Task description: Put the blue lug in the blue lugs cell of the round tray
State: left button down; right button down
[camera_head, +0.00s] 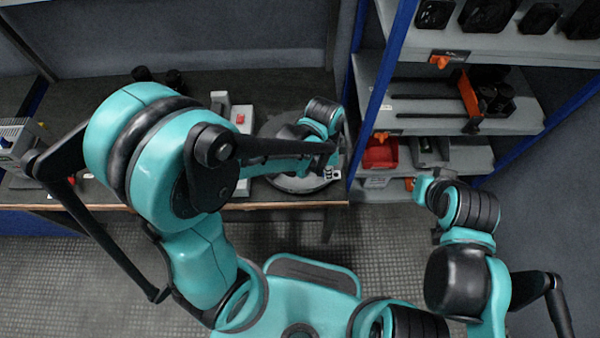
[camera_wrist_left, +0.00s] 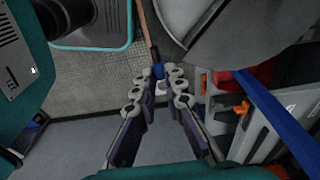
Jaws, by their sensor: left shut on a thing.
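The round tray (camera_head: 292,186) is a dark grey disc at the front right end of the bench. Its edge also shows at the top of the left wrist view (camera_wrist_left: 235,30). My left gripper (camera_head: 335,160) is at the right side of the tray in the head view. In the left wrist view its fingers (camera_wrist_left: 163,80) are shut on the blue lug (camera_wrist_left: 158,73), a small blue piece at the fingertips. My arm covers part of the tray, and its cells cannot be made out. My right gripper (camera_head: 425,187) is low in front of the shelves, its fingers unclear.
The bench's front edge (camera_head: 270,206) runs just below the tray. A blue-framed shelf rack (camera_head: 370,110) stands close to its right, with a red bin (camera_head: 380,153) on a lower shelf. A grey box with a red button (camera_head: 241,118) stands left of the tray.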

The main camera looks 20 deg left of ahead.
pick_arm(q)
jog(key=w+a+f+b, duration=0.1)
jog(key=w+a+f, duration=0.1)
jog(key=a, duration=0.1)
jog(key=w+a+f+b, duration=0.1)
jog(key=a+f, duration=0.1)
jog(key=a, duration=0.1)
jog(key=w+a+f+b, duration=0.1)
jog(key=w+a+f, duration=0.1)
jog(key=a+f, duration=0.1)
jog(key=shift+w+a+b, duration=0.3)
jog(key=shift+a+b, duration=0.1)
jog(key=shift+a, duration=0.05)
notch_tip(320, 180, down, 4)
jog(key=shift+f+b, duration=0.1)
jog(key=shift+b, duration=0.95)
jog(key=shift+f+b, duration=0.55)
jog(key=c, duration=1.6)
grip_release()
jog(key=shift+r, duration=0.1)
